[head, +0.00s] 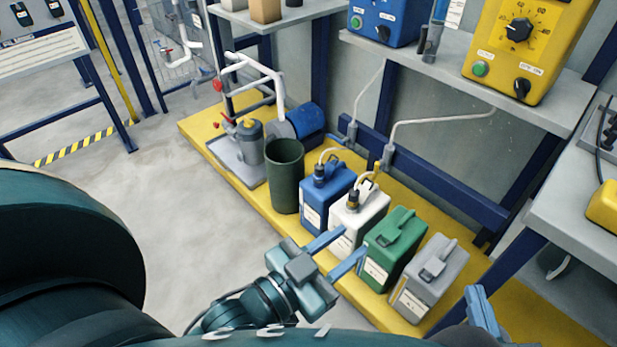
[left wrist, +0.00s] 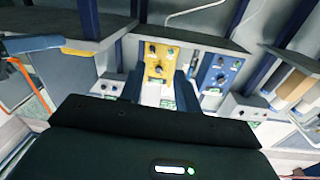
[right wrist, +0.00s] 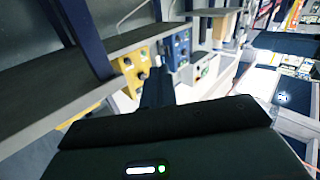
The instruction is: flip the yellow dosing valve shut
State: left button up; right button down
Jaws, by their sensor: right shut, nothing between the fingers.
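A small yellow piece (head: 377,167), which looks like the dosing valve, sits above the white canister (head: 368,214), by the lower end of a grey pipe. It is too small to tell how its lever stands. My left gripper (head: 350,243) is open and empty, its two fingers apart, in front of the white and green canisters and nearer to me than the yellow piece. Its spread fingers also show in the left wrist view (left wrist: 162,88). My right gripper (head: 480,298) is shut and empty at the lower right, partly cut off; its closed fingers show in the right wrist view (right wrist: 158,88).
A blue canister (head: 317,206), a green canister (head: 392,252) and a grey canister (head: 428,288) stand on the yellow platform (head: 545,325). A dark green bin (head: 285,180) stands further left. A shelf (head: 440,62) with a yellow control box (head: 540,50) overhangs. Floor at left is clear.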

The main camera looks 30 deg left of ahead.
aim_at(377, 164)
jog(key=j+u, duration=0.1)
jog(key=u, duration=0.25)
jog(key=z, duration=0.5)
jog(key=j+z, duration=0.6)
jog(key=z, duration=0.15)
jog(key=j+z, duration=0.35)
jog(key=k+j+z, duration=0.1)
jog(key=j, duration=0.4)
jog(key=k+j+z, duration=0.1)
jog(key=j, duration=0.4)
jog(key=k+j, duration=0.1)
jog(key=j, duration=0.35)
jog(key=i, duration=0.5)
jog(key=z, duration=0.05)
